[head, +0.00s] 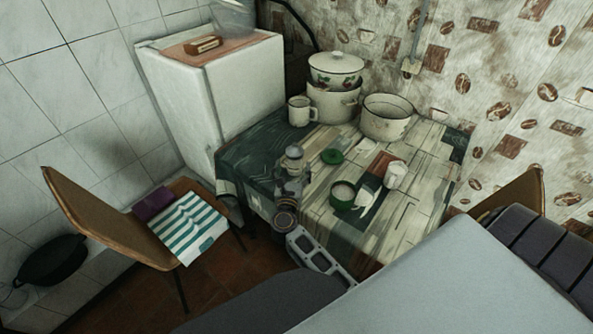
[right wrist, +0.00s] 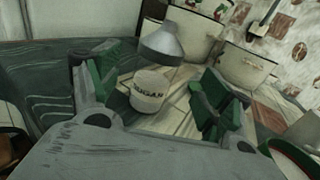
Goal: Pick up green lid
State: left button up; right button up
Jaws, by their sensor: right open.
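The green lid (head: 332,156) lies flat on the table, right of a pale jar with a grey cone-shaped lid (head: 294,158). My right gripper (head: 290,186) is at the table's left front part, left of and nearer than the green lid. In the right wrist view my right gripper (right wrist: 155,105) is open, with green-padded fingers apart. The jar, lettered "SUGAR" (right wrist: 150,90), shows in the gap between them; whether it is within their reach I cannot tell. I cannot make out the green lid in the right wrist view. My left gripper is not in view.
A white mug (head: 299,111), stacked lidded pots (head: 334,102) and an open pot (head: 387,118) stand at the back. A chair (head: 107,220) is at left.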

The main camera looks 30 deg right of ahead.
aim_at(332, 157)
jog(key=z, duration=1.3)
